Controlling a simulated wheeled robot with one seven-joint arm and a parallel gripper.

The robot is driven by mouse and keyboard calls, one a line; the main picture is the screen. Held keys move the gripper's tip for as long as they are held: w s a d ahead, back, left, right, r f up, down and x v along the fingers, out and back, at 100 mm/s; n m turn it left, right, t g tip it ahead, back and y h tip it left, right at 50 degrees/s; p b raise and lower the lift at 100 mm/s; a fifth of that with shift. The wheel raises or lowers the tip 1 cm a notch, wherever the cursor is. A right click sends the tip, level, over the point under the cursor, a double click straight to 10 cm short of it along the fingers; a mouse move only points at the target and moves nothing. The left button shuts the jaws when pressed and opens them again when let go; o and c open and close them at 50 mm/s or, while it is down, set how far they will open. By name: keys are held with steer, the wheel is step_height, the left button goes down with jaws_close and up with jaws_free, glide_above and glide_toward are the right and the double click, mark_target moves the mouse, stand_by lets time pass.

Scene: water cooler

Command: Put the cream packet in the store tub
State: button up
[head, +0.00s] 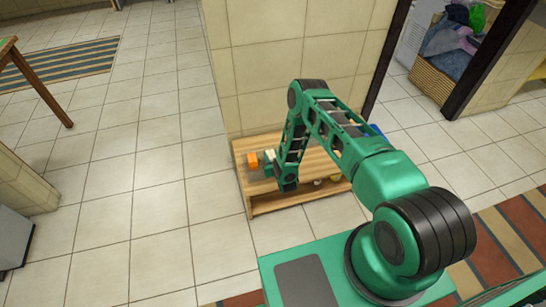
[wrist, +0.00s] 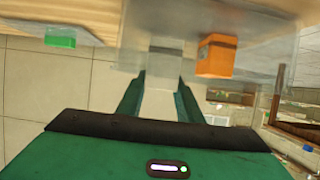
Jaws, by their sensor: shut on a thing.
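My gripper (wrist: 160,82) is shut on the cream packet (wrist: 163,103), which shows pale between the two green fingers in the wrist view. In the head view the cream packet (head: 269,155) shows at my gripper (head: 274,164), above the left part of the wooden bench. A clear tub (wrist: 262,62), apparently the store tub, lies just ahead of the fingertips in the wrist view, with an orange box (wrist: 216,56) in it. The orange box (head: 252,160) also shows in the head view, left of the cream packet. Whether the packet is inside the tub's walls I cannot tell.
The low wooden bench (head: 247,191) stands against a tiled pillar (head: 275,65). A green block (wrist: 74,36) is at upper left in the wrist view. Small items (head: 319,182) sit at the bench's right, partly hidden by my arm. Tiled floor left of it is clear.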

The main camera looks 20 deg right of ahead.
steer(key=shift+f, duration=0.6)
steer(key=o, duration=1.2)
steer(key=shift+d, duration=0.1)
